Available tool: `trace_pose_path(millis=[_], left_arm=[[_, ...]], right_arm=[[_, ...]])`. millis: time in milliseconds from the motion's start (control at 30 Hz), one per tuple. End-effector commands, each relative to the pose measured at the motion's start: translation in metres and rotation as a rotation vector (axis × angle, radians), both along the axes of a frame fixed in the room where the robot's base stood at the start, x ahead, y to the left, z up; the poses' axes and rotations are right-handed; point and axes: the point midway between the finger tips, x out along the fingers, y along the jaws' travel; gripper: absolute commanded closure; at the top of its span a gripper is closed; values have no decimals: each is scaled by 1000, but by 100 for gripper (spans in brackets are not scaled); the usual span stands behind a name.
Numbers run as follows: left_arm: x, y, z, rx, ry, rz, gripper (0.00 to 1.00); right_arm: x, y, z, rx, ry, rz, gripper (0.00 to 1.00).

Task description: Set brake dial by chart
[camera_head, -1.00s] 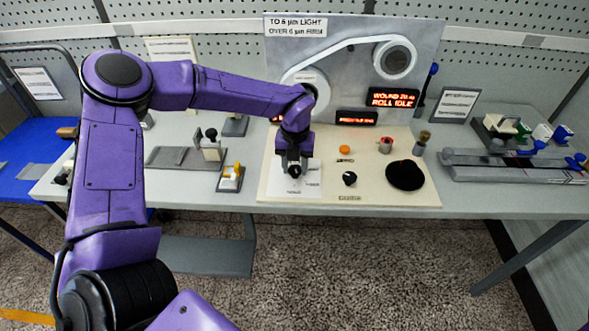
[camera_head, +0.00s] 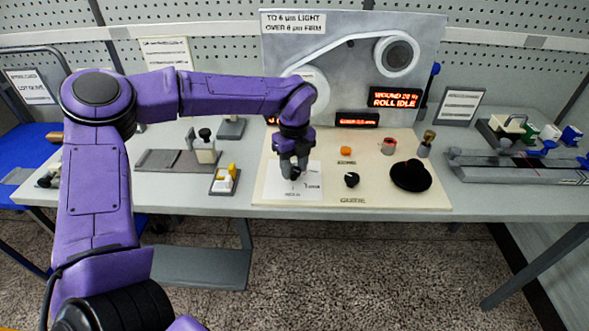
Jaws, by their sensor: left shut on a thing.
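The chart sign (camera_head: 293,22) on the grey panel reads "TO 6 µm LIGHT" and "OVER 6 µm FIRM". A white dial plate (camera_head: 277,188) with small dark marks lies at the left of the cream board (camera_head: 390,200). My left gripper (camera_head: 293,171) points down over this plate, shut on the black dial knob (camera_head: 294,174). The fingers hide most of the knob, and its pointer setting cannot be read. Another black knob (camera_head: 351,180) sits to the right on the board. My right gripper is not in view.
Lit displays, one reading "ROLL IDLE" (camera_head: 395,98), are on the panel behind. An orange button (camera_head: 346,151), a red-topped part (camera_head: 388,146) and a large black domed knob (camera_head: 411,175) stand right of my gripper. A yellow-and-white part (camera_head: 226,178) stands left.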

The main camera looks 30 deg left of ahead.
Motion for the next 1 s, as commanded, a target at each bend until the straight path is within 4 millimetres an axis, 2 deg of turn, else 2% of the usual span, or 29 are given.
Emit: trace_pose_path(millis=[533,567,633,900,1000], left_arm=[[1,3,0,6,-5,28,88],[1,3,0,6,-5,28,55],[1,3,0,5,-4,28,33],[1,1,0,3,-1,25,33],[1,1,8,2,-4,26,33]], right_arm=[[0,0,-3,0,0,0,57],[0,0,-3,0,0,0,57],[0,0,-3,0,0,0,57],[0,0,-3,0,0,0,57],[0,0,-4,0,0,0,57]])
